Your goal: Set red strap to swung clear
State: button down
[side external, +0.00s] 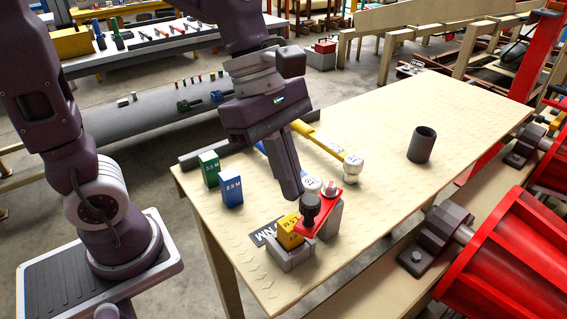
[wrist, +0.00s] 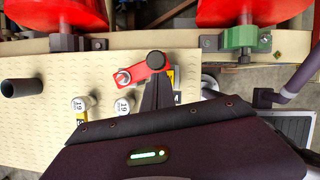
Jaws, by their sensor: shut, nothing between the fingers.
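The red strap (side external: 323,211) lies on a grey holder (side external: 292,259) near the table's front corner. It has a bolt at one end and a black knob (side external: 310,206) at the other. The knob end is by a yellow block (side external: 289,232) seated in the holder. The strap also shows in the wrist view (wrist: 140,71), its knob (wrist: 156,59) at upper right. My gripper (side external: 293,193) is shut and empty, its tips close to the knob; I cannot tell whether they touch. In the wrist view, the fingers (wrist: 157,92) partly cover the holder and yellow block.
Green (side external: 209,169) and blue (side external: 231,192) blocks stand at the table's left. White-headed mallets (side external: 353,165) lie behind the strap. A dark cylinder (side external: 421,145) stands farther right. Red rollers (side external: 512,250) flank the right edge. The table's far middle is clear.

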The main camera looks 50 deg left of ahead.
jog(key=d+n, duration=0.1)
jog(key=n, duration=0.1)
jog(key=d+n+t, duration=0.1)
jog(key=d+n, duration=0.1)
jog(key=shift+w+n+t+y, duration=0.1)
jog(key=shift+n+t+y, duration=0.2)
jog(key=shift+y, duration=0.1)
jog(key=shift+w+d, duration=0.9)
jog(key=shift+d, duration=0.2)
jog(key=shift+w+d, duration=0.85)
jog(key=shift+d, duration=0.25)
jog(key=shift+w, duration=0.1)
notch_tip(320, 180, up, 9)
send_over(308, 199)
jog(key=s+d, duration=0.3)
jog(key=s, duration=0.1)
jog(key=shift+s+a+r, duration=0.15)
jog(key=shift+a, duration=0.05)
